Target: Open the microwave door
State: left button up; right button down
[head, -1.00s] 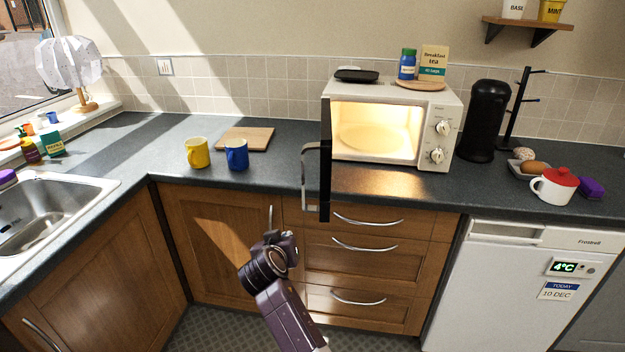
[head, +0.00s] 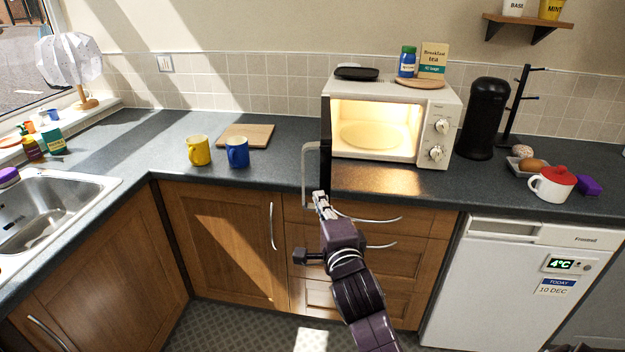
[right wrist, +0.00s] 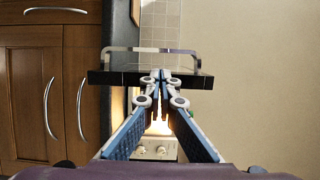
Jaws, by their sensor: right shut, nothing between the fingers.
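The cream microwave (head: 437,98) stands on the counter with its lit cavity and glass plate (head: 372,135) showing. Its dark door (head: 326,150) is swung out toward me, seen nearly edge-on, with the grey handle (head: 304,180) on its left face. My right gripper (head: 320,196) is shut and empty at the lower front part of the door. In the right wrist view its closed fingertips (right wrist: 161,76) overlap the dark door (right wrist: 110,78), with the handle (right wrist: 150,50) beyond; whether they touch it I cannot tell. My left gripper is not in view.
A yellow mug (head: 199,150), a blue mug (head: 237,152) and a wooden board (head: 246,135) sit left of the door. A black canister (head: 484,118) stands right of the microwave. Drawers with bar handles (head: 372,218) lie below. A bottle and tea box rest on top.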

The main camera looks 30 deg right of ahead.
jog(key=p+x, duration=0.1)
jog(key=x, duration=0.7)
jog(key=shift+w+p, duration=0.4)
jog(key=shift+d+f, duration=0.1)
